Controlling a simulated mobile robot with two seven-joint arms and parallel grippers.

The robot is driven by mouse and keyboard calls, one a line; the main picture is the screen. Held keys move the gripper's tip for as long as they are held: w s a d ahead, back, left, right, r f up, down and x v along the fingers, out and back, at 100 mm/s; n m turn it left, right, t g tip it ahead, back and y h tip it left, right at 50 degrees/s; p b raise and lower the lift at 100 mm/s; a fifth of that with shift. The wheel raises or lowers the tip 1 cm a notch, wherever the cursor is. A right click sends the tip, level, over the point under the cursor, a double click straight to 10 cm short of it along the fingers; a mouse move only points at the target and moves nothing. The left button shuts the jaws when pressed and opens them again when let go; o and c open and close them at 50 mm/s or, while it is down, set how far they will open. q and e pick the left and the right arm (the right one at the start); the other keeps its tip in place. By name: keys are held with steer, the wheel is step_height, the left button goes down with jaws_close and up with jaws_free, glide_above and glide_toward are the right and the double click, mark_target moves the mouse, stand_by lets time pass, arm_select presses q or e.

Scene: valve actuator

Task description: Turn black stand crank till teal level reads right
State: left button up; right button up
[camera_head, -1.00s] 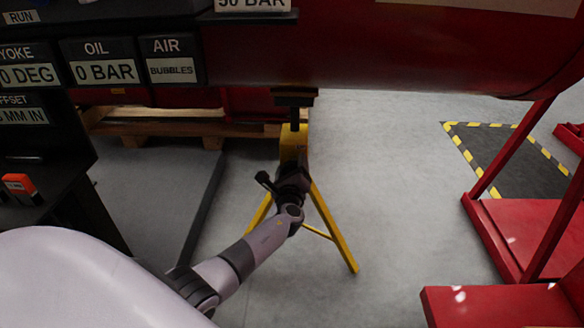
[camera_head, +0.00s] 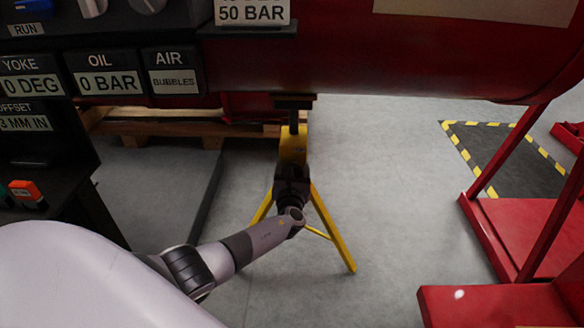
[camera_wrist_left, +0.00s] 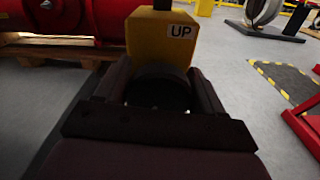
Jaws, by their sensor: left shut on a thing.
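The yellow stand (camera_head: 320,225) has splayed legs and a dark top under the big red cylinder (camera_head: 370,55). In the left wrist view its yellow body with an "UP" label (camera_wrist_left: 179,31) is straight ahead. My left gripper (camera_head: 291,180) is at the front of the stand, shut on the black crank (camera_wrist_left: 160,83). The crank's dark round part shows between the fingers in the wrist view; its handle is hidden in the head view. I cannot make out a teal level in either view. My right gripper is not in view.
A panel at the left shows YOKE 0 DEG, OIL 0 BAR (camera_head: 108,80), AIR BUBBLES and an offset of 3 MM IN. A wooden pallet (camera_head: 165,128) is behind. Red frames (camera_head: 500,300) stand at the right. The grey floor between is clear.

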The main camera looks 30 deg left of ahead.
arm_select(q)
steer(key=m+p, duration=0.1)
steer(key=m, duration=0.3)
steer(key=shift+m, duration=0.3)
steer(key=shift+d+m+p, duration=0.1)
steer(key=shift+m+p, duration=0.25)
steer(key=shift+m, duration=0.85)
steer(key=shift+f+m, duration=0.15)
steer(key=shift+m, duration=0.75)
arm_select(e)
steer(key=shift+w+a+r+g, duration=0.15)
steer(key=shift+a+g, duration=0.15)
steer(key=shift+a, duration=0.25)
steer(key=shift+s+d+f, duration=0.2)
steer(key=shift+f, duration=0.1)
arm_select(q)
steer(key=o, duration=1)
steer(key=shift+c, duration=0.2)
